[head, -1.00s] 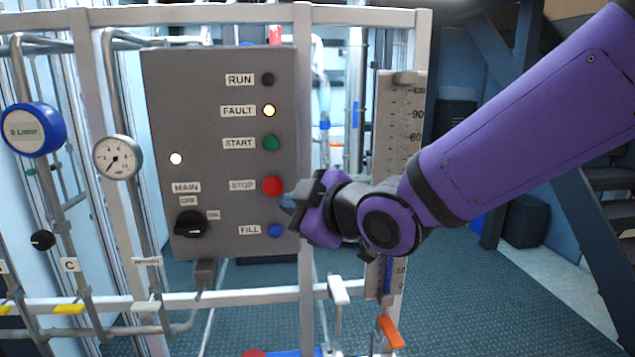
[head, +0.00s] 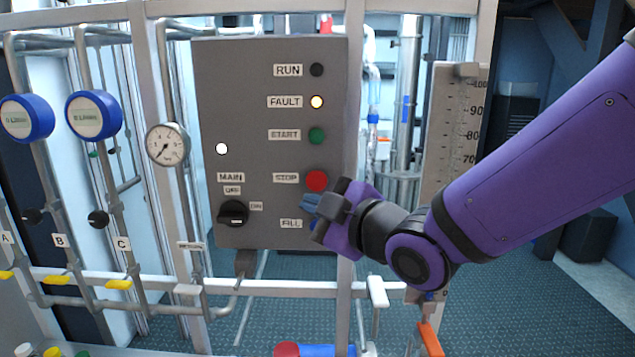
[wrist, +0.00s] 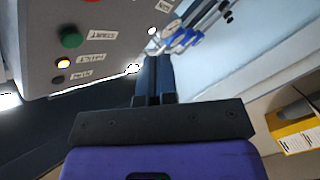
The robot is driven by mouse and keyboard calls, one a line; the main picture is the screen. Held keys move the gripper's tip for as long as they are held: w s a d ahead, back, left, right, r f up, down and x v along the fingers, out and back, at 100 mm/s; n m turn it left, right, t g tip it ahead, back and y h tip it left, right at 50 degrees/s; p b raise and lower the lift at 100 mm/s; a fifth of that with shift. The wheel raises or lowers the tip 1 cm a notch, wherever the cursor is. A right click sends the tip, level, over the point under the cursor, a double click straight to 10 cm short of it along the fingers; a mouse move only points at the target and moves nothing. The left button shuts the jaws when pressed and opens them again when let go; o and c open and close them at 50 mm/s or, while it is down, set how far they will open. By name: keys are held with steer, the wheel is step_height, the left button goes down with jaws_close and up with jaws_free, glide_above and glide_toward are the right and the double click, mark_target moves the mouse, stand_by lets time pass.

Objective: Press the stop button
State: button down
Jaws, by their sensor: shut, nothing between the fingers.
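The red STOP button (head: 316,181) sits on the right side of the grey control panel (head: 262,90), below the green START button (head: 317,135). My gripper (head: 308,203) is shut and empty, just below and to the right of the STOP button in the head view. Whether it touches the panel is not clear. In the wrist view the shut fingers (wrist: 154,75) point up the picture beside the panel.
The yellow FAULT lamp (head: 316,102) is lit, and the RUN lamp (head: 317,70) is dark. The black MAIN knob (head: 233,213) is at lower left of the panel. A white scale column (head: 455,130) stands behind my arm. Gauges and pipes are at left.

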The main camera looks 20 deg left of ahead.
mark_target(317, 184)
steer(key=shift+w+a, duration=0.3)
steer(key=shift+w, duration=0.95)
steer(key=shift+w+a, duration=0.35)
steer(key=shift+w, duration=0.95)
steer(key=shift+w+a, duration=0.3)
steer(key=shift+w, duration=0.95)
steer(key=shift+w, duration=0.1)
steer(key=shift+w+a, duration=0.1)
steer(key=shift+w, duration=0.2)
steer(key=shift+w+a, duration=0.1)
steer(key=shift+w, duration=0.4)
steer(key=shift+s, duration=0.15)
steer(key=shift+s+d, duration=0.2)
steer(key=shift+s, duration=0.6)
steer(key=shift+s+d, duration=0.2)
steer(key=shift+s, duration=0.6)
steer(key=shift+s+d, duration=0.2)
steer(key=shift+s, duration=0.6)
steer(key=shift+s+d, duration=0.2)
steer(key=shift+s, duration=0.6)
